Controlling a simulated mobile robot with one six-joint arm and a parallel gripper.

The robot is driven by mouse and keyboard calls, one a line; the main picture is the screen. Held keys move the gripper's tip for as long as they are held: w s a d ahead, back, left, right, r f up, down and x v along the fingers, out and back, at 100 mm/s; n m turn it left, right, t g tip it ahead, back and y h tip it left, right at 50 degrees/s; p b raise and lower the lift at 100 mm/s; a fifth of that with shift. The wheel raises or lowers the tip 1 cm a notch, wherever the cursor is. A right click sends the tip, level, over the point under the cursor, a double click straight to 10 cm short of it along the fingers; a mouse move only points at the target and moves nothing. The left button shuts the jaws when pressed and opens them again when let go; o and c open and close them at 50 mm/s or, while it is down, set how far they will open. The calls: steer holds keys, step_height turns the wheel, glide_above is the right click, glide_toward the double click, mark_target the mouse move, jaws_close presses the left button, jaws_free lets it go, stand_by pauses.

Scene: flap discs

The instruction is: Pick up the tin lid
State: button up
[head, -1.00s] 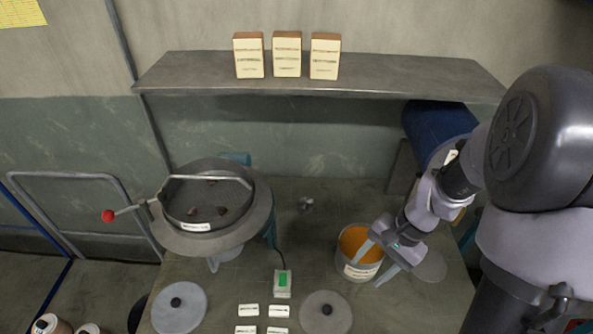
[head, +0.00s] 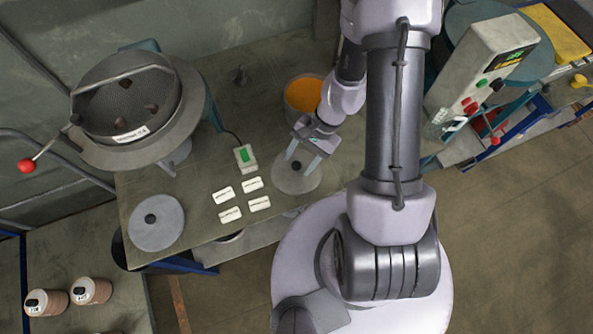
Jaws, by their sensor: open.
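Two round grey discs with dark centre knobs lie on the bench in the head view. The right knobbed disc (head: 297,184) is near the bench's front edge; the left knobbed disc (head: 157,235) is farther left. I cannot tell from their look which is the tin lid. My gripper (head: 302,161) is open and empty, pointing down over the right disc, with its fingers by the knob; contact is unclear. The open tin (head: 288,99) of orange material stands behind the gripper, partly covered by my arm.
Several white labelled pieces (head: 252,184) and a green-buttoned box (head: 245,157) lie left of the right disc. A round sieve machine (head: 190,127) with a red-knobbed handle stands at left. A control box (head: 480,65) is at right.

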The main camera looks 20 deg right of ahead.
steer(key=shift+a+f, duration=0.3)
steer(key=shift+f, duration=0.3)
steer(key=shift+r, duration=0.1)
jaws_close()
steer(key=shift+r, duration=0.1)
